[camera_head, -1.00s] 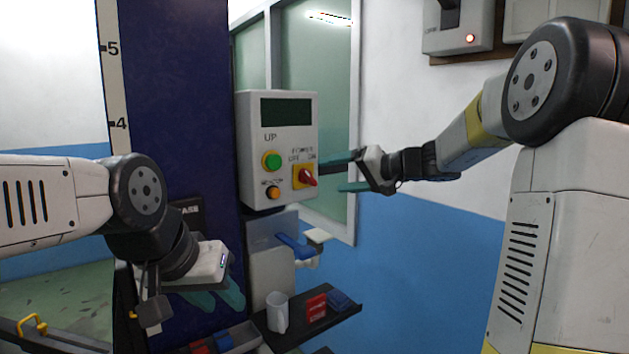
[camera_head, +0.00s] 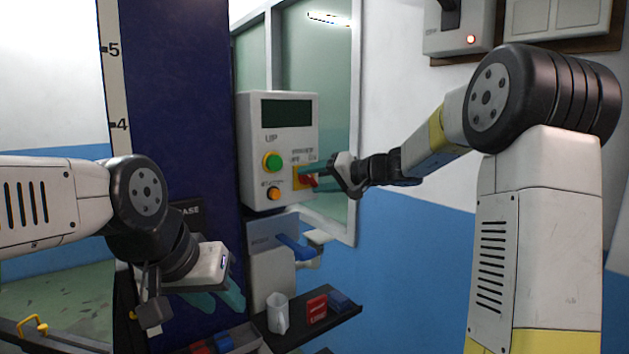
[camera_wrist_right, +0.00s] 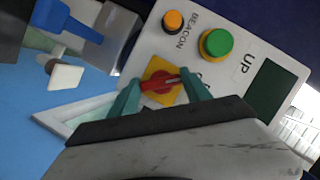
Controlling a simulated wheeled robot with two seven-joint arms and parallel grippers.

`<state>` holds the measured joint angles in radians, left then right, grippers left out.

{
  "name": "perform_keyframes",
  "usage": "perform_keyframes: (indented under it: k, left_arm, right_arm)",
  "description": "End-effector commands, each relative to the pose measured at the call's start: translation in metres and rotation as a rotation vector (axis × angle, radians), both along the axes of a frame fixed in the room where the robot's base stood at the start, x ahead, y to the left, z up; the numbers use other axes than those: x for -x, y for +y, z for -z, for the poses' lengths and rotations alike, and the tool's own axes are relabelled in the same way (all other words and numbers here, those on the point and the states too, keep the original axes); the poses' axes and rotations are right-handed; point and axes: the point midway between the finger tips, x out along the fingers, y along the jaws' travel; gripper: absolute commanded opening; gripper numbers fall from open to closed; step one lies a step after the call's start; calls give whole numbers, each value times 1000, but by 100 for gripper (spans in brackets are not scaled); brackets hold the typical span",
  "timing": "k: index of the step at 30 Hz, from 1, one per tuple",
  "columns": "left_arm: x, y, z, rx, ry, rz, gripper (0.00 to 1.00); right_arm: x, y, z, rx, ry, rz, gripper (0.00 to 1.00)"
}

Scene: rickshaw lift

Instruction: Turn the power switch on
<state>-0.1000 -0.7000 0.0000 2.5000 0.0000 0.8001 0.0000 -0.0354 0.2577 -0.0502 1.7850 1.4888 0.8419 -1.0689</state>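The power switch is a red rotary knob (camera_head: 309,180) on a yellow plate, low on the right of a white control box (camera_head: 250,150). In the right wrist view the knob (camera_wrist_right: 160,85) sits between the two teal fingers of my right gripper (camera_wrist_right: 160,92). The fingers are apart, one on each side of the knob; I cannot tell whether they touch it. In the head view my right gripper (camera_head: 318,180) reaches the switch from the right and partly hides it. My left gripper (camera_head: 222,300) hangs low at the left, away from the box, its finger gap unclear.
The box also has a green button (camera_head: 272,161), an orange beacon button (camera_head: 273,193) and a dark display (camera_head: 286,112). Below are a blue-handled dispenser (camera_head: 295,246) and a black shelf (camera_head: 345,316) with a white mug (camera_head: 277,312) and a red box (camera_head: 317,307).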

Motion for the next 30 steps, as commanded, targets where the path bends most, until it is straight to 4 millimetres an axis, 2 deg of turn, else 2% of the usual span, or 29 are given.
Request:
perform_keyframes:
  k: [1,5,17,30]
  left_arm:
    - [0,0,0,0,0,0,36]
    - [0,0,0,0,0,0,36]
    - [0,0,0,0,0,0,36]
    - [0,0,0,0,0,0,36]
  right_arm:
    - [0,0,0,0,0,0,41]
    - [0,0,0,0,0,0,16]
    - [0,-1,1,-67,51,0,16]
    - [-1,-2,3,-365,267,1,16]
